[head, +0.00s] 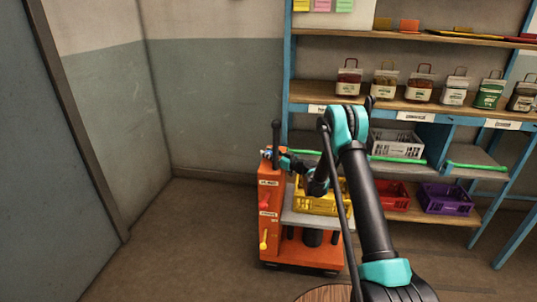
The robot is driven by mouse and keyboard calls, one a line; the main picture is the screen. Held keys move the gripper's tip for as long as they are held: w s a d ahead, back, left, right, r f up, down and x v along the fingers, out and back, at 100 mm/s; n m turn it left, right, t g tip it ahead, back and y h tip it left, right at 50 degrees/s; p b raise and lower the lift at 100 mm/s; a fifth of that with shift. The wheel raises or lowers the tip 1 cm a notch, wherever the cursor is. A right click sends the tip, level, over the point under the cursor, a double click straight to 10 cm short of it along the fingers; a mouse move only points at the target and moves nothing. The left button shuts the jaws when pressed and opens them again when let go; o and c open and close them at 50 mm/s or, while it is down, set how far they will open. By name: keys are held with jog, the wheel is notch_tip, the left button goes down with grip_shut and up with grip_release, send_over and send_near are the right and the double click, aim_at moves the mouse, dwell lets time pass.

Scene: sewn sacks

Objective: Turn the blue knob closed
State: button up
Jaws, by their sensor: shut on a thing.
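An orange cart-like machine (268,225) stands on the floor near the middle of the head view. The blue knob (266,153) is a small blue spot at the machine's top, mostly hidden by my gripper. My gripper (272,155) reaches in from the right at that spot, and its jaws are closed around the knob. The fingers are small and dark here, so the knob's exact angle cannot be told.
A red handle (264,202) and a yellow handle (264,240) stick out on the machine's front below. A black post (276,135) rises beside my gripper. A shelf with pouches and crates, including a purple crate (445,199), stands right. Floor on the left is clear.

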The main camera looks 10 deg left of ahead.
dwell(0.3)
jog(key=o, duration=1.2)
